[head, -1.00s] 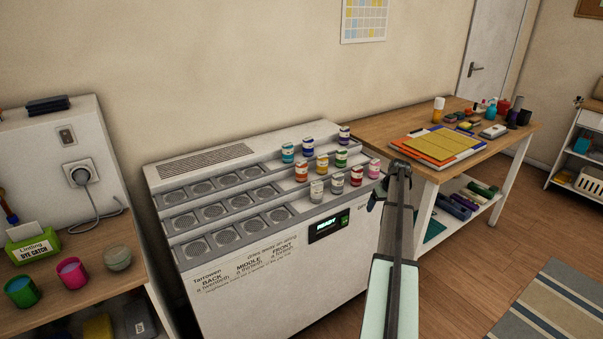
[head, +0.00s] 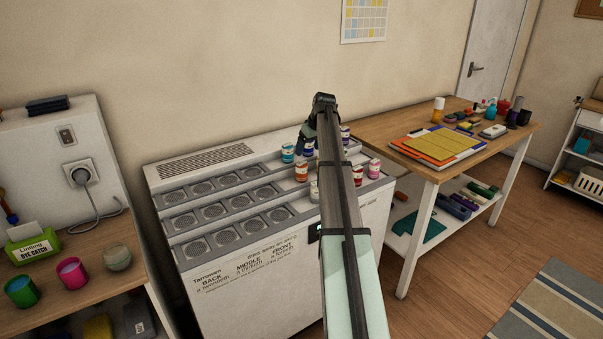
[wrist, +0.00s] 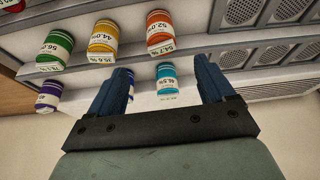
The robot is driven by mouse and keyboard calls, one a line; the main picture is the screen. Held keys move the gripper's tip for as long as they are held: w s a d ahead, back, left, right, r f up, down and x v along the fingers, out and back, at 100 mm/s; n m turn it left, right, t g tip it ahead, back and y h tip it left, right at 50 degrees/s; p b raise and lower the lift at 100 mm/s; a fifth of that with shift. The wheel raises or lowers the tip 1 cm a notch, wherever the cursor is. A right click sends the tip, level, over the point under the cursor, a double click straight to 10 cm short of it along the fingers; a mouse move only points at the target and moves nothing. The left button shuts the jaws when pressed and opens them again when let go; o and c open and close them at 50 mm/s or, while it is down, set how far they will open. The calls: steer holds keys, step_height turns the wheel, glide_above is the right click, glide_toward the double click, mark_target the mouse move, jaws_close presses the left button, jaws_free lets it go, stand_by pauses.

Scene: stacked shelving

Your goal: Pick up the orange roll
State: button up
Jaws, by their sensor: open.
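The orange roll (head: 301,171) stands upright on the middle step of the white stepped unit, at the left end of its row in the head view. It also shows whole, with its printed label, in the wrist view (wrist: 160,34). My gripper (wrist: 163,66) is open and empty, its two blue fingers spread apart. In the wrist view the orange roll lies beyond the fingertips, and a teal roll (wrist: 167,78) shows between the fingers. In the head view my arm hides several rolls and most of my gripper.
Yellow (wrist: 103,42) and green (wrist: 56,50) rolls stand in the orange roll's row. A purple roll (wrist: 48,96) is on the back step. A pink roll (head: 374,169) is at the right. Empty round grilles (head: 214,212) fill the unit's left side. A wooden table (head: 400,128) adjoins it.

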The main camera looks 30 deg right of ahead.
mark_target(300, 169)
steer(key=x, duration=1.3)
steer(key=shift+w+a+f, duration=0.1)
steer(key=shift+w+f, duration=0.05)
steer(key=shift+f, duration=0.05)
steer(key=shift+c, duration=0.2)
steer(key=c, duration=1.1)
